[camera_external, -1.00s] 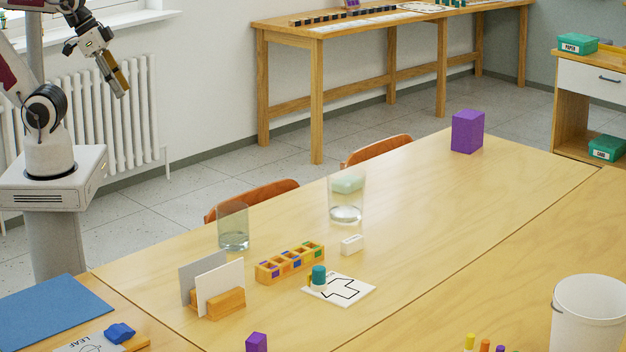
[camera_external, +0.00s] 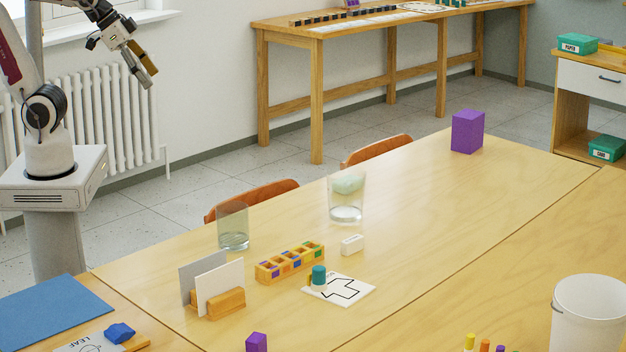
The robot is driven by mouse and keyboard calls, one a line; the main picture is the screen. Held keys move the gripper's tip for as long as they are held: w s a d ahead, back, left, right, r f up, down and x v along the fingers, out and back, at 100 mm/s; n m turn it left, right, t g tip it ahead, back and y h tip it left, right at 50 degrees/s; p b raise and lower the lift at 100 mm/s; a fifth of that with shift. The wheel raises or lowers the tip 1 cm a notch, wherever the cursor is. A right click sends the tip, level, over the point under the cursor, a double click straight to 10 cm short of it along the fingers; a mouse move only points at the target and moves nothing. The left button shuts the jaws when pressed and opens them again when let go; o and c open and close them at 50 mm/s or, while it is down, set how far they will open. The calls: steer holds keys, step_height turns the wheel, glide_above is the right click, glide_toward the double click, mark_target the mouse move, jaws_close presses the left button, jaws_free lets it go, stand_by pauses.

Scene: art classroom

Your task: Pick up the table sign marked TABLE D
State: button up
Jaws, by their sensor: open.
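Two upright cards stand in wooden holders at the near left of the table: a grey card (camera_external: 190,279) behind and a white card (camera_external: 219,283) in front, with a wooden base (camera_external: 226,303). They look like table signs, but I can read no lettering on them, so I cannot tell which is TABLE D. My gripper (camera_external: 146,77) is open and empty, its fingers pointing down and right. It is high at the upper left, in front of the radiator in the picture and far from the cards.
Near the cards are a clear glass (camera_external: 233,228), a taller glass (camera_external: 346,203), a wooden tray with coloured compartments (camera_external: 290,263), a small white block (camera_external: 352,244) and a drawn card (camera_external: 345,290) with a teal peg. A purple box (camera_external: 467,131) stands at the far end. The table's middle right is clear.

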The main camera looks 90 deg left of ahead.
steer(key=w+a+r+m+t, duration=0.1)
steer(key=w+a+t, duration=0.15)
steer(key=w, duration=1.65)
steer(key=w+d+f+m+t+h, duration=0.1)
steer(key=w+f, duration=0.1)
steer(key=w, duration=0.5)
steer(key=w+d+f+m+t, duration=0.1)
steer(key=w+d+f+m, duration=0.15)
steer(key=w, duration=0.55)
steer(key=w+d+f+m+h, duration=0.2)
steer(key=w+d+f+h, duration=0.25)
steer(key=w+f, duration=0.55)
steer(key=d+f+h, duration=0.1)
steer(key=d+f, duration=0.1)
steer(key=f, duration=0.3)
steer(key=s+d+f+m+g+h, duration=0.1)
steer(key=d+f+h, duration=0.1)
steer(key=f, duration=0.3)
steer(key=d+f+m+g+h, duration=0.1)
steer(key=d+f, duration=0.3)
steer(key=f, duration=0.1)
steer(key=shift+s+f+m, duration=0.25)
steer(key=shift+s+f, duration=0.05)
steer(key=shift+f, duration=0.1)
steer(key=shift+s+f+h, duration=0.1)
steer(key=shift+f+h, duration=0.05)
steer(key=shift+h, duration=0.1)
steer(key=shift+d+f, duration=0.1)
steer(key=shift+d, duration=0.05)
